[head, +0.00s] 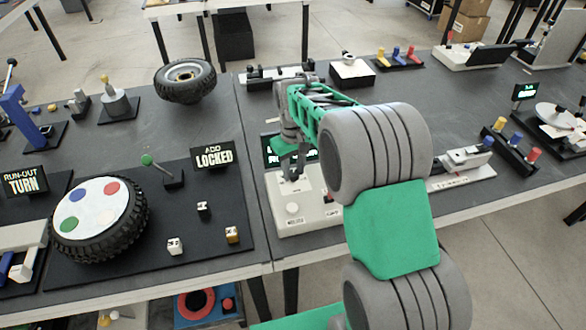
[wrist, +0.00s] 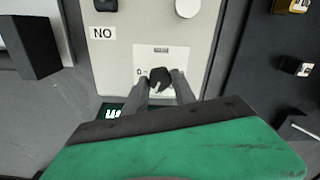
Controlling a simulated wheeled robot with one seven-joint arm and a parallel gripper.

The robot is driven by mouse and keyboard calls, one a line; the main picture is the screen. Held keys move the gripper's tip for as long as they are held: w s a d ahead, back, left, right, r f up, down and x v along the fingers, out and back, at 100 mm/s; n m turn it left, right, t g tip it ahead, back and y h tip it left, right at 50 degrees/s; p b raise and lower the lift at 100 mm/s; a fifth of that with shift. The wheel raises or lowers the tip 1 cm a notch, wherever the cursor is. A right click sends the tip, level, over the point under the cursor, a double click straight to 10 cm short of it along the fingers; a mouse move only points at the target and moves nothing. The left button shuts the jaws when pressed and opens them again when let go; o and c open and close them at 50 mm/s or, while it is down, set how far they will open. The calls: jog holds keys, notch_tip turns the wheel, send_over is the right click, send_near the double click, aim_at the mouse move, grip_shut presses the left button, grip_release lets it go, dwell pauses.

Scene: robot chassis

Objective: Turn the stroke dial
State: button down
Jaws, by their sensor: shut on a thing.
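The stroke dial (wrist: 160,76) is a small black knob on a pale label plate with a scale, set in a white panel box (wrist: 120,60). My gripper (wrist: 161,82) reaches down over it, with one grey finger on each side, shut on the knob. In the head view my gripper (head: 291,172) is over the white box (head: 318,218) on the table, and the fingers largely hide the dial. A dark display with green text (head: 270,152) stands behind the box, partly hidden by my gripper.
A round white knob (head: 292,208) sits near the box's front; a label reading NO (wrist: 103,33) shows in the wrist view. Left are a tyre with a coloured disc (head: 98,215), a LOCKED sign (head: 213,155) and small blocks (head: 203,209). A white slide device (head: 466,160) lies right of my arm.

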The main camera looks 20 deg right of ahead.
aim_at(293, 173)
jog(key=n, duration=0.5)
jog(key=shift+r+n, duration=0.1)
jog(key=shift+n, duration=0.2)
jog(key=n, duration=0.5)
jog(key=shift+n, duration=0.3)
jog(key=n, duration=1.1)
jog(key=shift+p, duration=0.3)
jog(key=shift+n, duration=0.3)
jog(key=c, duration=1)
grip_release()
notch_tip(293, 173, up, 8)
jog(key=shift+f+b, duration=0.15)
jog(key=shift+b, duration=0.2)
